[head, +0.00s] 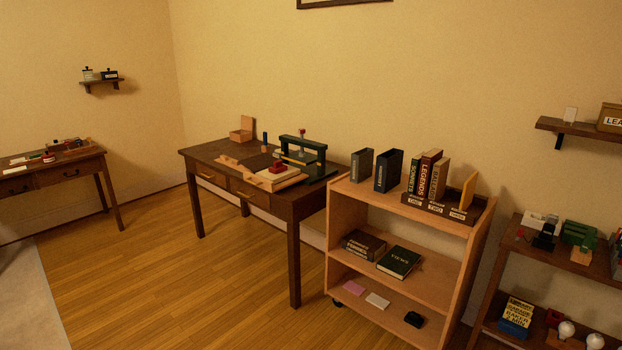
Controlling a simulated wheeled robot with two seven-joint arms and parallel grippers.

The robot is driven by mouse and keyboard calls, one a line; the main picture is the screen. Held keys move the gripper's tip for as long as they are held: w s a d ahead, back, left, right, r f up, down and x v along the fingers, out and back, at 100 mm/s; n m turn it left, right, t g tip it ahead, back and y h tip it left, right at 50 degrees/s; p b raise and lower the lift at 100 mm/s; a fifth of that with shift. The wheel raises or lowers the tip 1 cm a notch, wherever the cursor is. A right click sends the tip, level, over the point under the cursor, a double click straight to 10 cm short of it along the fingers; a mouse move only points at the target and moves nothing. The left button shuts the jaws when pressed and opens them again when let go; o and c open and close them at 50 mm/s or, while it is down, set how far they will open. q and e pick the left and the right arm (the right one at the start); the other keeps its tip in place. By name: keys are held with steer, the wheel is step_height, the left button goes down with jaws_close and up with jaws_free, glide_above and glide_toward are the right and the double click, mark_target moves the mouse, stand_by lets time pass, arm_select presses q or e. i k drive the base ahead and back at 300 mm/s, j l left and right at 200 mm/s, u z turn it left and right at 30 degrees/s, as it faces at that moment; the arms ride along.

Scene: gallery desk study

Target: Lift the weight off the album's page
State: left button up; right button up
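On the dark wooden desk (222,153) in the middle of the head view lies a pale, flat, book-like thing (262,182), which looks like the album. A small red block (277,168), which looks like the weight, rests on top of it near its middle. From this distance I cannot make out the page itself. Neither of my grippers shows in the view, and nothing is seen touching the red block.
A dark green press-like frame (303,146) stands close behind the red block. An open wooden box (241,134) sits at the desk's back. A wheeled bookcase (404,231) stands against the desk's right end. Wooden floor (180,275) lies clear in front.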

mark_target(278, 166)
steer(key=i+j+u, duration=0.15)
steer(key=i, duration=0.6)
steer(key=i+j+u, duration=0.1)
steer(key=i+j, duration=0.2)
steer(key=i, duration=0.4)
steer(key=i+j+u, duration=0.15)
steer(key=i, duration=0.6)
